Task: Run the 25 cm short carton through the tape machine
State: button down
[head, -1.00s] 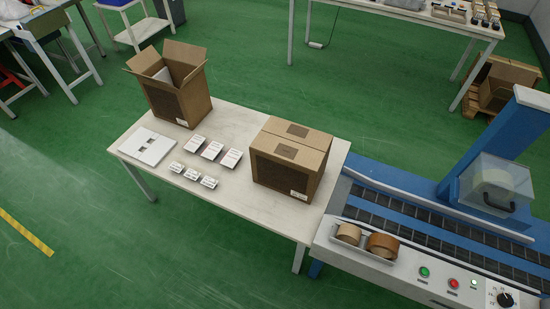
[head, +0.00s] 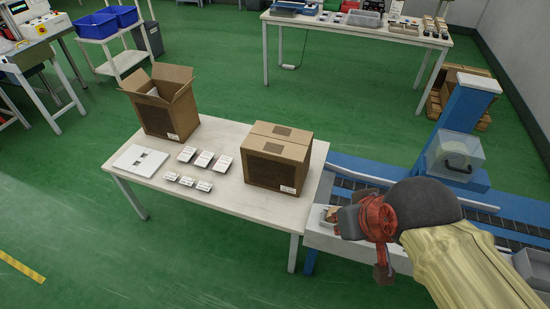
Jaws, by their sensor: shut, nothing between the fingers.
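A brown carton (head: 278,157) with its top flaps folded down stands upright at the right end of the white table (head: 228,203). It is lower and wider than the open carton (head: 164,101) at the table's back left, whose flaps stand up. The blue tape machine (head: 463,118) stands right of the table, with its roller bed (head: 508,232) running alongside it. My gripper (head: 354,222) is shut and empty over the machine's near side, right of the closed carton and apart from it. My arm hides much of the control panel, and the fingertips are hard to make out.
A white flat piece (head: 140,160) and several small labelled packs (head: 203,159) lie on the table's left part. A clear cover (head: 454,156) sits on the machine's post. Another table (head: 357,24) stands at the back. Green floor is open in front.

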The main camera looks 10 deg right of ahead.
aim_at(286, 176)
jog(key=i+j, duration=0.3)
jog(key=i+j+z, duration=0.15)
jog(key=j, duration=0.3)
jog(key=i+j, duration=0.35)
jog(key=i+j+z, duration=0.1)
jog(key=i+j, duration=0.2)
jog(key=j, duration=0.15)
jog(key=i+j+z, duration=0.1)
jog(key=j, duration=0.3)
jog(key=i+j, duration=0.35)
jog(key=j+z, duration=0.05)
jog(key=j, duration=0.05)
